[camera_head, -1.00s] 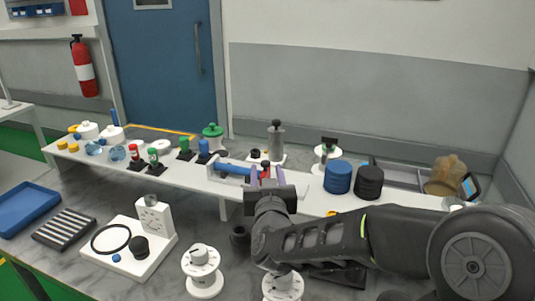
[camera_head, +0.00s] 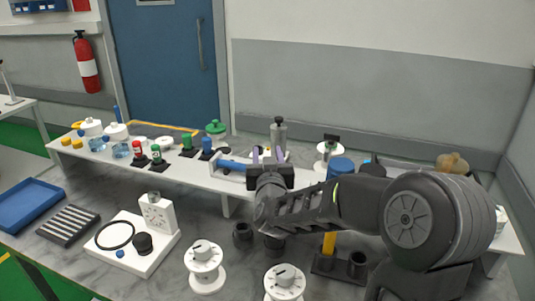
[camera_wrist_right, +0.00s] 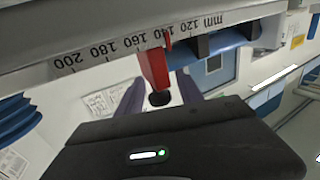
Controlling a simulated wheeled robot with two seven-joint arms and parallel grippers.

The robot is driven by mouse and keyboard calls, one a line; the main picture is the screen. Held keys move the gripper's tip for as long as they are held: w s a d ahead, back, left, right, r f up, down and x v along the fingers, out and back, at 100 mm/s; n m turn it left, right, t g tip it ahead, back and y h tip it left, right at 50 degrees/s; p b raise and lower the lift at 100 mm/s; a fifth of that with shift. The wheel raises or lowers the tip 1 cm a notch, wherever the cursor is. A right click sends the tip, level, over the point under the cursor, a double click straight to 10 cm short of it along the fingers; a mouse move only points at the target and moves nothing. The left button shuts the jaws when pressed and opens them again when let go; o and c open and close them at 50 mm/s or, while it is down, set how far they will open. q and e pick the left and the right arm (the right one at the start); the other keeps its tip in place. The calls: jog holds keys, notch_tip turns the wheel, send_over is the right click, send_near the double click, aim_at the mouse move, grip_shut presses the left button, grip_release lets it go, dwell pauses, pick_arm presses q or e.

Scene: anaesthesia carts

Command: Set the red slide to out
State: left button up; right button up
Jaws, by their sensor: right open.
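The red slide (camera_wrist_right: 154,68) shows in the right wrist view as an upright red tab at a white scale (camera_wrist_right: 120,48) marked in mm. It sits near the 140 mark, with a dark round piece (camera_wrist_right: 160,98) at its near end. My right gripper (camera_wrist_right: 160,92) is open, with one purple finger on each side of the slide; contact cannot be told. In the head view my right gripper (camera_head: 268,154) is over the white fixture with the blue rod (camera_head: 234,166), and the slide is hidden there. My left gripper is not in view.
A white shelf (camera_head: 205,180) holds several small bottles and knobs to the left. A grey cylinder (camera_head: 278,133) stands just behind the gripper. A blue stack (camera_head: 340,166) is to the right. White dial posts (camera_head: 204,262) stand in front on the marble counter.

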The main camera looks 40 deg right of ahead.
grip_shut()
dwell(0.4)
dwell(1.0)
